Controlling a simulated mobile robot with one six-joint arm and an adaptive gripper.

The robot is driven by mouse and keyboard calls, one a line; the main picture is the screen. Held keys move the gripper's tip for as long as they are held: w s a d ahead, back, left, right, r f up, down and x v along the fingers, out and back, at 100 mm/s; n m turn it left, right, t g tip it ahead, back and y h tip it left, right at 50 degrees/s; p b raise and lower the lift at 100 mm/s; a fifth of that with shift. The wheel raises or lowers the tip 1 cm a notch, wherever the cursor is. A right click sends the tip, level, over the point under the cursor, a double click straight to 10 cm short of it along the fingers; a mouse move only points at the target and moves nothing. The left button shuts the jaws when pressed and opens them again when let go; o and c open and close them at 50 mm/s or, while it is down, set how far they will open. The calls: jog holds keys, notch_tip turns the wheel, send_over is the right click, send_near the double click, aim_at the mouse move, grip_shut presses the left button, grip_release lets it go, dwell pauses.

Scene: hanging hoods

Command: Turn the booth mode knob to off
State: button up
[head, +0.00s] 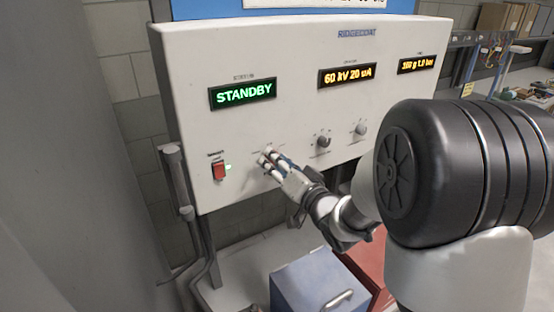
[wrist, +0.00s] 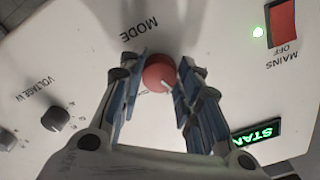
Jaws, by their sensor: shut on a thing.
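The mode knob (wrist: 158,74) is red and round, beside the printed word MODE in the wrist view. A short white mark on it points toward the lower right of that view. My gripper (wrist: 157,64) is shut on the knob, one blue-padded finger on each side. In the head view my gripper (head: 266,156) reaches the lower left part of the white control panel (head: 300,90), and its fingers hide the knob there. The green display (head: 243,93) reads STANDBY.
A red mains switch (head: 219,171) with a lit green lamp is left of my gripper. Two other knobs, a dark one (head: 323,141) and a grey one (head: 360,129), are to the right. A blue-grey box (head: 310,285) and a red box (head: 362,262) stand below.

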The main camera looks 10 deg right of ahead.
jog(key=shift+m+p, duration=0.7)
jog(key=shift+m, duration=1.2)
jog(key=o, duration=1)
jog(key=shift+o, duration=0.2)
jog(key=v, duration=0.7)
jog(key=shift+s, duration=0.2)
jog(key=shift+r, duration=0.1)
